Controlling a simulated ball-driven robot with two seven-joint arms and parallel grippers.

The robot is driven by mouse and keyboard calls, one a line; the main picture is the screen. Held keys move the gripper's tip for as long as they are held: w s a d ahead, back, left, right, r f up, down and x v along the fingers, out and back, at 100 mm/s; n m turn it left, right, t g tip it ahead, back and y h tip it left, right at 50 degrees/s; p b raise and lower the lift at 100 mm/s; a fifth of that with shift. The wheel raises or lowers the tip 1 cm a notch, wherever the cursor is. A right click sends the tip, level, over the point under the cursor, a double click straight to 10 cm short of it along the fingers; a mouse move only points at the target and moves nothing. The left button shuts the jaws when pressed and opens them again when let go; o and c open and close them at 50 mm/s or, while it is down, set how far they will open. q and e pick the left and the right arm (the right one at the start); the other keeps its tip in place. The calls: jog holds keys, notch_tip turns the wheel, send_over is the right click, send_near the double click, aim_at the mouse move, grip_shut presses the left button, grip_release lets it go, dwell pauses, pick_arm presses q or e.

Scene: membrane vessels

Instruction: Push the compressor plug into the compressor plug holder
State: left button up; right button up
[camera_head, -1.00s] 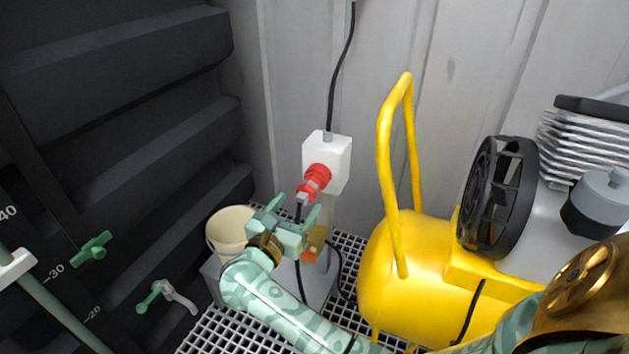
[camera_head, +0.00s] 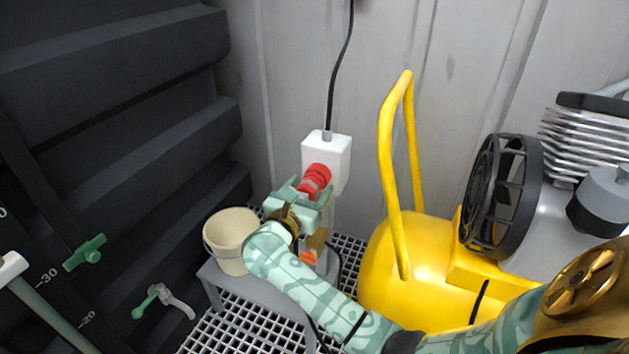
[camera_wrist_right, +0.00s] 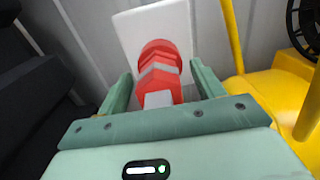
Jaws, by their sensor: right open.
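The red compressor plug (camera_head: 308,190) sits at the red round holder (camera_head: 318,173) on the front of a white box (camera_head: 338,150) on the wall. In the right wrist view the plug (camera_wrist_right: 160,85) shows as a red body with a grey band and a grey rear end, in line with the holder (camera_wrist_right: 158,52). I cannot tell how deep it sits. My right gripper (camera_head: 305,190) is right at the plug. Its open fingers (camera_wrist_right: 160,85) stand on either side of it, with gaps visible. My left gripper is not in view.
A cream bucket (camera_head: 230,230) stands on a grey bench (camera_head: 262,292) left of my right arm. A yellow compressor (camera_head: 420,265) with an upright handle (camera_head: 385,150) stands to the right. A green-handled valve (camera_head: 150,300) is at the lower left. A black cable (camera_head: 343,60) runs up the wall.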

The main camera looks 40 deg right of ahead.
dwell(0.8)
jog(key=c, duration=1.3)
jog(key=shift+a, duration=0.1)
jog(key=shift+a+f, duration=0.1)
jog(key=shift+p+v, duration=0.45)
jog(key=shift+v, duration=2.4)
